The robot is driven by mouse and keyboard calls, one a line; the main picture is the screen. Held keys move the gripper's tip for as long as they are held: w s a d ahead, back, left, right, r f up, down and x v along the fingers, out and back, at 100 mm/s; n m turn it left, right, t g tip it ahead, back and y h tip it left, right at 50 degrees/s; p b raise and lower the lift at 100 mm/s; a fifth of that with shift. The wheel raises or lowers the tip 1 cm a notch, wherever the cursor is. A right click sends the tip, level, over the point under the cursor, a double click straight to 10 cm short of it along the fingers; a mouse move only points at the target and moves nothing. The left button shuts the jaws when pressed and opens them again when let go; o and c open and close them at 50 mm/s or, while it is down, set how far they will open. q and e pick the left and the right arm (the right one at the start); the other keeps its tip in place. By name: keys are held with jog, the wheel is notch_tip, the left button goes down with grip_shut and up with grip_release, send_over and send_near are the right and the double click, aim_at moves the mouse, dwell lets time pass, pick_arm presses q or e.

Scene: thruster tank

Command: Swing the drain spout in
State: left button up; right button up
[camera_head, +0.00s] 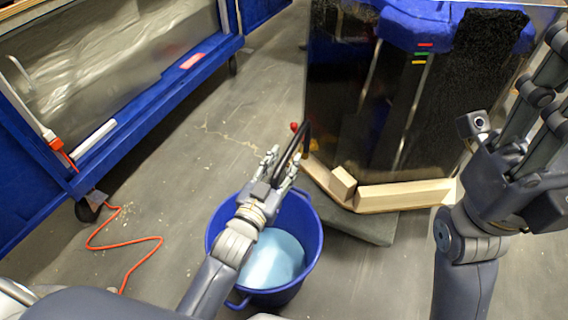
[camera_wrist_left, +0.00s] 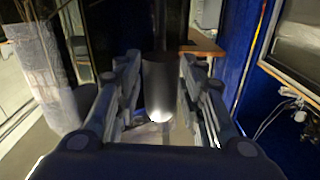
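The drain spout, a dark curved pipe (camera_head: 294,146), sticks out from the lower left edge of the black tank (camera_head: 345,95), over the blue bucket's far rim. My left gripper (camera_head: 284,160) is at the spout, its fingers apart on either side. In the left wrist view, the spout's dark cylinder (camera_wrist_left: 160,85) stands between the spread fingers of the left gripper (camera_wrist_left: 160,75); firm contact does not show. My right gripper (camera_head: 545,75) is raised at the right edge, partly cut off and apart from everything.
A blue bucket (camera_head: 313,222) with pale liquid stands on the floor below my left gripper. Wooden beams (camera_head: 400,196) edge the tank's base. A blue wheeled frame (camera_head: 165,110) stands at left. An orange cable (camera_head: 125,245) lies on the floor, which is otherwise mostly clear between them.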

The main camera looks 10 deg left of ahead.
pick_arm(q)
jog(key=shift+w+d, duration=0.1)
jog(key=shift+w, duration=0.35)
grip_shut()
